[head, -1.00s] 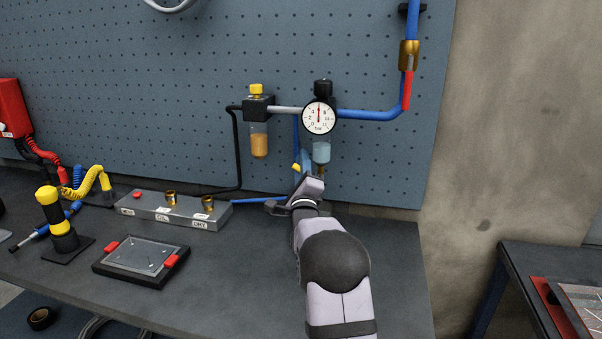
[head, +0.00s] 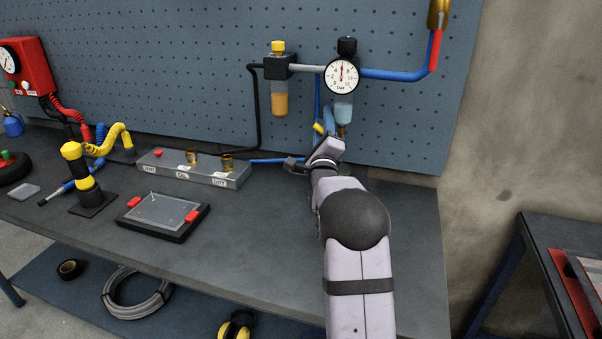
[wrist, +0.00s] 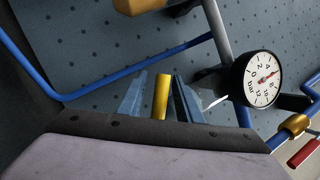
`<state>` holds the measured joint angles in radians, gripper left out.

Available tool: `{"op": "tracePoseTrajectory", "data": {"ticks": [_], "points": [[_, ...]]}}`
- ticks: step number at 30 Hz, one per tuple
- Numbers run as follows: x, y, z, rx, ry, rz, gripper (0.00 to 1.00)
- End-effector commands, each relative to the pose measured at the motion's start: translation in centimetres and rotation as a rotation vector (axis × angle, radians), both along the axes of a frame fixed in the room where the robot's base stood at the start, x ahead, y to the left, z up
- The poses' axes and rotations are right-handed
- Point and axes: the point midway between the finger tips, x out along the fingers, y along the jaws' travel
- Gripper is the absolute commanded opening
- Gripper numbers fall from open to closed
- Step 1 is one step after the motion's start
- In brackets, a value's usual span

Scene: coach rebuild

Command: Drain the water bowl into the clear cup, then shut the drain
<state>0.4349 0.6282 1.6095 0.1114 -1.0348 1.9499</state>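The water bowl (head: 343,109) hangs below the pressure gauge (head: 342,76) on the pegboard, with pale blue liquid in it and a brass fitting (head: 341,131) underneath. My gripper (head: 324,127) is just below and left of the bowl. In the wrist view, my two blue fingers (wrist: 160,85) stand apart with a yellow rod (wrist: 161,97) between them, and gaps show on both sides. The rod also shows beside a finger in the head view (head: 318,128). I cannot tell whether it is the drain's handle. I cannot make out the clear cup in either view.
An amber bowl (head: 280,104) with a yellow cap hangs to the left. A grey block (head: 193,169) with brass fittings, a black tray (head: 162,217) and a yellow-black post (head: 80,178) stand on the bench. Blue pipe (head: 398,75) runs right of the gauge.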

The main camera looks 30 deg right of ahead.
Motion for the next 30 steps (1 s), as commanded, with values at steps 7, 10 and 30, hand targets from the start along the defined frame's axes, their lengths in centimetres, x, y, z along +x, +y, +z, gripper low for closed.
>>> {"op": "tracePoseTrajectory", "data": {"ticks": [7,10,30], "points": [[0.1,0.1,0.1,-0.031,0.033,0.000,0.32],[0.2,0.1,0.0,-0.060,0.065,-0.001,0.32],[0.9,0.9,-2.6,-0.382,0.389,0.001,0.32]]}}
